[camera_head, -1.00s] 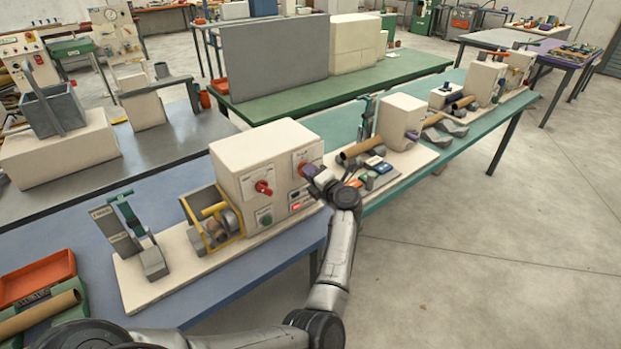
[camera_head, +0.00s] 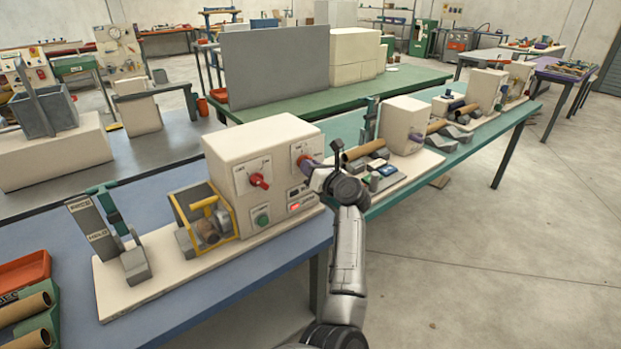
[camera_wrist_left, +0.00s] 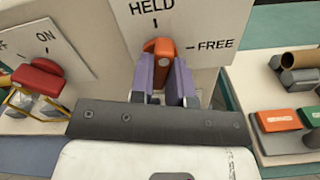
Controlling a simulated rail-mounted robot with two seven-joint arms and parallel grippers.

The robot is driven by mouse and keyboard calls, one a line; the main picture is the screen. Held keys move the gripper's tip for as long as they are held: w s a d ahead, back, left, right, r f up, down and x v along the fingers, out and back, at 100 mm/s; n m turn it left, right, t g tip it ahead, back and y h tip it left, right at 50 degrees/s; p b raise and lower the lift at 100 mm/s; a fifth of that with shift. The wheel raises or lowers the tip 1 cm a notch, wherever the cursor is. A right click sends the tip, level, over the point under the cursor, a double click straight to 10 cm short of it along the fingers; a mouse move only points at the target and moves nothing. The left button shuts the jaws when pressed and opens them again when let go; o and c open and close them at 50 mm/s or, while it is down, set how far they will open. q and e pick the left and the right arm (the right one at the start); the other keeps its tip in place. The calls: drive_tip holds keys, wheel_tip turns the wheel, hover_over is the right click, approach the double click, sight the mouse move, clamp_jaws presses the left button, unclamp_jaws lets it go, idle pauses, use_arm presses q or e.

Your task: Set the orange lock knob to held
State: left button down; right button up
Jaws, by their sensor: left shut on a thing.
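The orange lock knob (camera_wrist_left: 160,47) is on the upright cream panel of the winder box (camera_head: 250,150). In the left wrist view HELD is printed above it and FREE to its right. The knob stands nearly upright, its top close to the HELD mark. My left gripper (camera_wrist_left: 163,75) is shut on the knob, with one purple-grey finger on each side; the fingers hide the knob's lower part. My right gripper is not in view.
Left of the knob is a red switch (camera_head: 260,181) with an ON mark, above a green button (camera_head: 262,219). A yellow-framed spool (camera_head: 207,225) stands left of the box. Cardboard tubes (camera_head: 369,147) and small coloured blocks lie to the right. The floor at right is clear.

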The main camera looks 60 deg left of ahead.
use_arm(q)
drive_tip(key=n+b, duration=0.4)
idle(0.5)
drive_tip(key=c, duration=1.1)
unclamp_jaws()
